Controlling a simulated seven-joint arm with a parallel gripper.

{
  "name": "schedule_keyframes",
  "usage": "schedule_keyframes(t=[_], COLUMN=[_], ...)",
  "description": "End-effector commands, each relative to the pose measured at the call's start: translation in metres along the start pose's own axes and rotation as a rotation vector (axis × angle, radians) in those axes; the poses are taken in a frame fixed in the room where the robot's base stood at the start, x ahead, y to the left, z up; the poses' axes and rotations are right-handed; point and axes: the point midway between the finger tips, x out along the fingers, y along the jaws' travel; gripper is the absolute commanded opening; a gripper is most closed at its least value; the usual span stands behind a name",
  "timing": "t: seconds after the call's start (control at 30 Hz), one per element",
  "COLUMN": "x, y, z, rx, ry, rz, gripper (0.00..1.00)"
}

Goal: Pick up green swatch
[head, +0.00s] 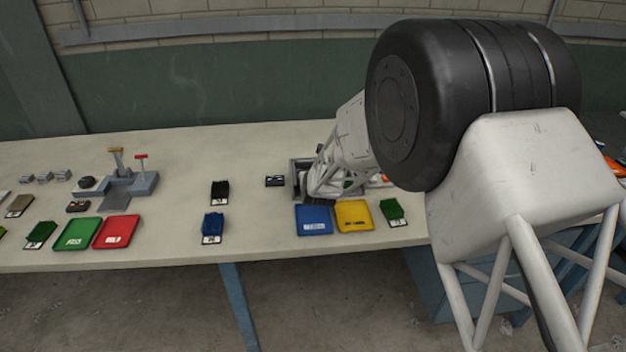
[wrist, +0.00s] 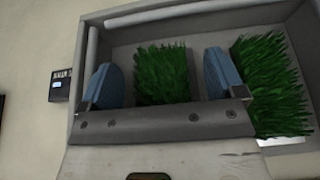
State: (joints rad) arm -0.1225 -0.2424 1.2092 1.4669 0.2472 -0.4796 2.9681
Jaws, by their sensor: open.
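In the wrist view a green grass-like swatch (wrist: 162,72) lies in a grey open box (wrist: 150,12), between the two blue fingertips of my gripper (wrist: 158,90). The fingers are apart, one on each side of it; I cannot tell whether they touch it. A second green swatch (wrist: 265,75) with a white label edge is right of the right finger. In the head view my arm covers most of the box (head: 296,170) and my fingers are hidden. Other green swatches lie right of the yellow tray (head: 392,211) and at the far left (head: 40,233).
Blue (head: 312,228) and yellow (head: 354,224) trays stand in front of the box. Green (head: 77,242) and red (head: 116,241) trays are farther left. A small black device (head: 275,181) sits left of the box. The box walls are close around my gripper.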

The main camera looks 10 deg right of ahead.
Motion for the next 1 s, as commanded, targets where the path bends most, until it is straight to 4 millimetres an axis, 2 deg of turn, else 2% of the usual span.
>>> schedule_keyframes(t=[0.2,0.7,0.77,1.0], x=[0.0061,0.0059,0.0059,0.0059], y=[0.0000,0.0001,0.0001,0.0001], z=[0.0006,0.0004,0.0004,0.0005], rx=[0.000,0.000,0.000,0.000], ry=[-0.001,-0.001,-0.001,-0.001], rz=[0.000,0.000,0.000,0.000], gripper=[0.88,0.88,0.82,0.45])
